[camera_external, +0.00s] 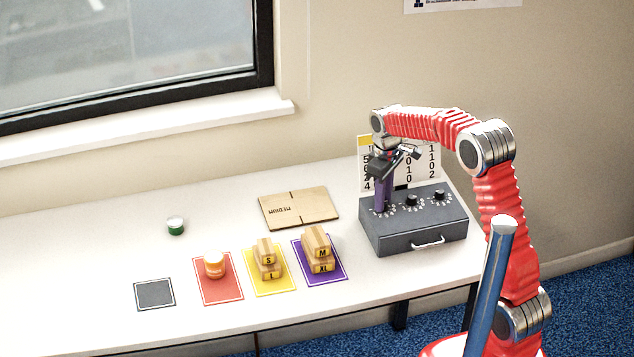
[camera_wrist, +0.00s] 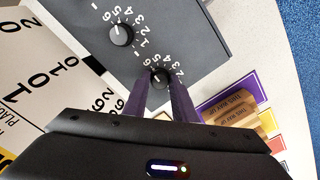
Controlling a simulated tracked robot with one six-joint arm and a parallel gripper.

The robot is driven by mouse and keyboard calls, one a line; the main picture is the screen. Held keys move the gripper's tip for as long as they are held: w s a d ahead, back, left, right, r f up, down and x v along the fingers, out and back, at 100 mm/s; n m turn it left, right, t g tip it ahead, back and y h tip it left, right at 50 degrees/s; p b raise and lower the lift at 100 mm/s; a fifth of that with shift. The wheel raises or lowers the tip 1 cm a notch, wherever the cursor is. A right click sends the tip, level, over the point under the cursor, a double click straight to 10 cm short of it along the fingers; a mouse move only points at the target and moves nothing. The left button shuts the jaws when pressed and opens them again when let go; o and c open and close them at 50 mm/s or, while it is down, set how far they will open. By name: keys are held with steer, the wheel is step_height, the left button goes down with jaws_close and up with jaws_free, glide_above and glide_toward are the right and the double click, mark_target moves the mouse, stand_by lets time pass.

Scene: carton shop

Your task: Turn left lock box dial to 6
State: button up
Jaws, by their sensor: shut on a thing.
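The grey lock box (camera_external: 425,229) stands at the right end of the table with a row of three black dials on its top and a drawer handle in front. My gripper (camera_external: 381,207) points down at the left end of that row, its purple fingers hiding the left dial in the external view. In the wrist view, my gripper (camera_wrist: 159,86) is shut on the left dial (camera_wrist: 158,75), with a fingertip on each side. White digits ring the dial, some covered by the fingers. I cannot tell which number it points to. The middle dial (camera_external: 411,200) is uncovered.
A white number placard (camera_external: 432,163) stands behind the box. A flat carton (camera_external: 300,208) lies to the left.

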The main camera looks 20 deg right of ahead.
steer(key=shift+w+r, duration=0.1)
steer(key=o, duration=1)
steer(key=shift+o, duration=0.2)
step_height(320, 180, up, 14)
steer(key=shift+f, duration=0.2)
